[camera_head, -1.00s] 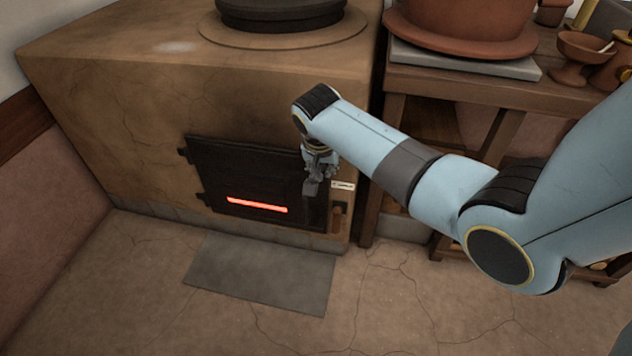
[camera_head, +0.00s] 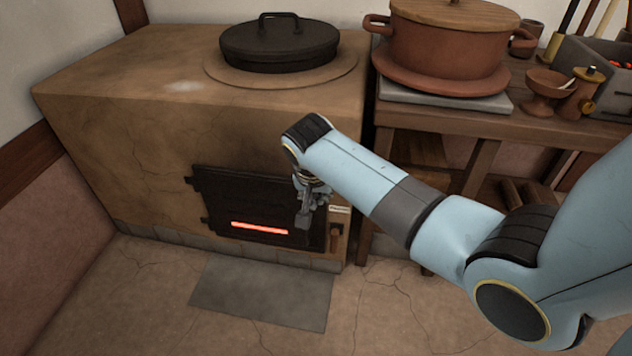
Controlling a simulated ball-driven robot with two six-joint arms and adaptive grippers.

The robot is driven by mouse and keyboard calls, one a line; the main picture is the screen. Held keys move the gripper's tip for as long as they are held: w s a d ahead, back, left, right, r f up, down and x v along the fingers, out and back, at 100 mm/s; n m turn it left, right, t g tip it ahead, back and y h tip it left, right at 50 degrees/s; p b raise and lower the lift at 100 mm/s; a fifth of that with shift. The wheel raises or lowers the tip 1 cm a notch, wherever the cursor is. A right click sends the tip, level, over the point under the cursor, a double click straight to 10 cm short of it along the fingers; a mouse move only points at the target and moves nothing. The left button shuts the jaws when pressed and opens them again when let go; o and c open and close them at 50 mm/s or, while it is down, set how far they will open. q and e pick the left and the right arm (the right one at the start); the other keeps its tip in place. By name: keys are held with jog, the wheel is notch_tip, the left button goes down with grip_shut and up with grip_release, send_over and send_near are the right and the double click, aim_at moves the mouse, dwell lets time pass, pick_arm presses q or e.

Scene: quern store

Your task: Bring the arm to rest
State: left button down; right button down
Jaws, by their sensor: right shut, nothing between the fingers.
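My right arm comes in from the right edge and reaches across to the front of the clay stove. My right gripper (camera_head: 304,222) points down in front of the dark stove door (camera_head: 228,196), near that door's right side. The gripper is shut and holds nothing; whether it touches the door I cannot tell. The door looks closed, and a red glow (camera_head: 259,228) shows through a slot low in it. My left gripper is not in view.
The clay stove (camera_head: 130,140) carries a black lidded pot (camera_head: 280,45). A wooden table (camera_head: 440,118) at right holds a large terracotta pot (camera_head: 445,50), a small footed bowl (camera_head: 549,84) and a jar (camera_head: 583,95). A grey slab (camera_head: 262,290) lies on the open floor.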

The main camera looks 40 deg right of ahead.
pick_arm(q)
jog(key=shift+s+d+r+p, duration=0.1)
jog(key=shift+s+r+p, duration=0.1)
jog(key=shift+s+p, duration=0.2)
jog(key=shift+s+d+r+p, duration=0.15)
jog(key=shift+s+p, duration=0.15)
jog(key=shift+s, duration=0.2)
pick_arm(e)
jog(key=v, duration=0.3)
jog(key=shift+s+r, duration=0.1)
jog(key=shift+r, duration=0.15)
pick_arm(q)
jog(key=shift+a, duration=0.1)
